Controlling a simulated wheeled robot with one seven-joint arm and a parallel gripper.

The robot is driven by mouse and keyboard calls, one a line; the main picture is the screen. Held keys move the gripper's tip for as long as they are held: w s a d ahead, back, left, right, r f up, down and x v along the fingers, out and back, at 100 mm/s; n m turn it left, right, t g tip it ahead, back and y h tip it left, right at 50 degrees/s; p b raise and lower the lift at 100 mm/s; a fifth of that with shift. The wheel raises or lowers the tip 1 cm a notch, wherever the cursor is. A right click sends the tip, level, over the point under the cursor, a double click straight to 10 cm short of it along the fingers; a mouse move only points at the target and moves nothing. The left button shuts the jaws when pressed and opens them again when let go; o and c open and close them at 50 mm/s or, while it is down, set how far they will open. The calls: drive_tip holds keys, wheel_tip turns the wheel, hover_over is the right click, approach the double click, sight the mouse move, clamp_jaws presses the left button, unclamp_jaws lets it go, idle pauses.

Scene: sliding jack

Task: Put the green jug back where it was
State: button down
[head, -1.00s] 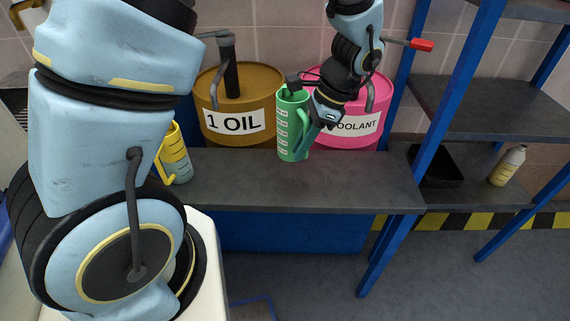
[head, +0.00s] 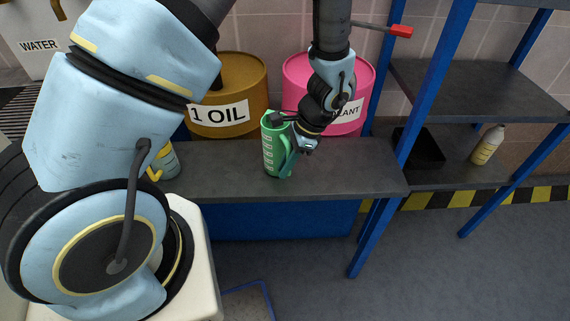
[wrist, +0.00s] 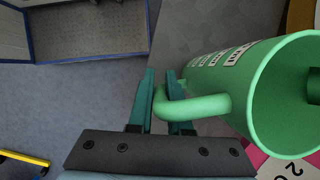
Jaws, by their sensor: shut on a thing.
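The green jug (head: 270,155) is upright in front of the drums at the back, in the head view. It shows against the dark bench top (head: 350,183); I cannot tell whether its base touches the bench. My gripper (head: 300,149) is at the jug's right side, shut on its handle. In the wrist view, the fingers of my gripper (wrist: 162,88) sit on either side of the handle of the jug (wrist: 265,85), whose open mouth faces the camera. The jug's underside is hidden.
A brown oil drum (head: 243,75) and a pink coolant drum (head: 298,72) stand behind the jug. A yellow-handled jug (head: 169,163) stands left on the bench, partly behind my arm. A blue rack post (head: 418,105) rises at the right. The bench right of the jug is clear.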

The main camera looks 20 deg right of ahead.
drive_tip(key=c, duration=1.3)
unclamp_jaws()
drive_tip(key=shift+f, duration=0.15)
drive_tip(key=o, duration=0.5)
drive_tip(key=shift+c, duration=0.2)
drive_tip(key=b+v, duration=0.2)
drive_tip(key=v, duration=1)
drive_tip(key=shift+r+b, duration=0.25)
drive_tip(key=shift+b, duration=0.05)
drive_tip(key=w+a+r+n+h, duration=0.2)
drive_tip(key=a+n, duration=0.7)
drive_tip(key=a, duration=0.5)
drive_tip(key=w+a+r+n+h, duration=0.2)
drive_tip(key=w+a+r+n, duration=0.2)
drive_tip(key=a+n, duration=0.5)
drive_tip(key=a, duration=0.5)
drive_tip(key=shift+a+n+t+h, duration=0.35)
drive_tip(key=shift+n+t+h, duration=0.05)
